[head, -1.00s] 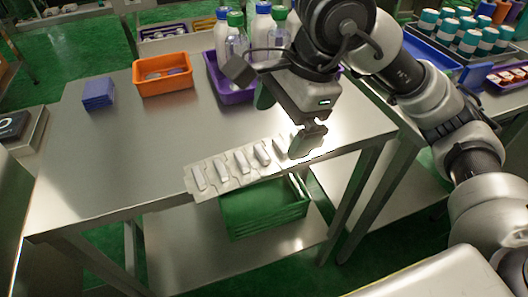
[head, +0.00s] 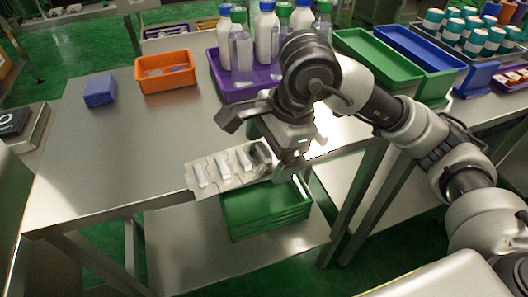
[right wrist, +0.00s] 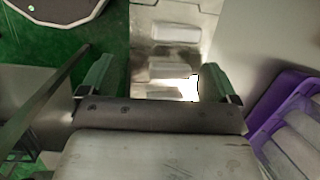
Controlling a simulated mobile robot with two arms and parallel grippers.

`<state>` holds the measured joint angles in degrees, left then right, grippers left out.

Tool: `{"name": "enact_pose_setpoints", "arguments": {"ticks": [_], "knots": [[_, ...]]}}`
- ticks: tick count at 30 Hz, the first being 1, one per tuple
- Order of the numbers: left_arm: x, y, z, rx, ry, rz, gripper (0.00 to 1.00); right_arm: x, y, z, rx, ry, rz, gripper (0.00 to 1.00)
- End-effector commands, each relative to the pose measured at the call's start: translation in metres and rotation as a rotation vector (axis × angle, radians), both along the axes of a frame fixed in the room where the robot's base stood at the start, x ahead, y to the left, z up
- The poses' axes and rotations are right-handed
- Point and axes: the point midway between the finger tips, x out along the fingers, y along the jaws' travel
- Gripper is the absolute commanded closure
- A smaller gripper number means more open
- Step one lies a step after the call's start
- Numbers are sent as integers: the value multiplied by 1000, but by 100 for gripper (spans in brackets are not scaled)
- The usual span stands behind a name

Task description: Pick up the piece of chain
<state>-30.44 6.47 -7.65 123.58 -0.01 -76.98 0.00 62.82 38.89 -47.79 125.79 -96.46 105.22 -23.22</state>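The piece of chain (head: 210,172) is a pale strip of linked pockets, each with a white piece on it. It lies along the front edge of the steel table, and its right end is hidden behind my right gripper in the head view. My right gripper (head: 288,172) is low at that right end. In the right wrist view the strip (right wrist: 174,50) runs between and beyond the two green fingers of my right gripper (right wrist: 155,85), which are wide apart. I cannot tell if they touch the strip. My left gripper is not in view.
A purple tray (head: 222,89) with several bottles stands behind the gripper. An orange bin (head: 165,85) and blue block (head: 99,90) sit at the back left. Stacked green trays (head: 262,225) are below the table's front edge. The table's left half is mostly clear.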

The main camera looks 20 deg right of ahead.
Motion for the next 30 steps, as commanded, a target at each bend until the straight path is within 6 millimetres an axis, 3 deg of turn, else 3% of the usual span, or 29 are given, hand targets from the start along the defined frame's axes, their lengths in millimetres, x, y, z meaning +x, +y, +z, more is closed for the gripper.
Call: {"name": "enact_pose_setpoints", "arguments": {"ticks": [1,11,23,30], "knots": [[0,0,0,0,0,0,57,0,0,0,0,0,0,17],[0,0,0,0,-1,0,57,0,0,1,1,-2,0,65],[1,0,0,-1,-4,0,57,1,0,11,2,-5,-1,65],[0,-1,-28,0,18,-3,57,1,0,50,2,-7,-2,65]]}}
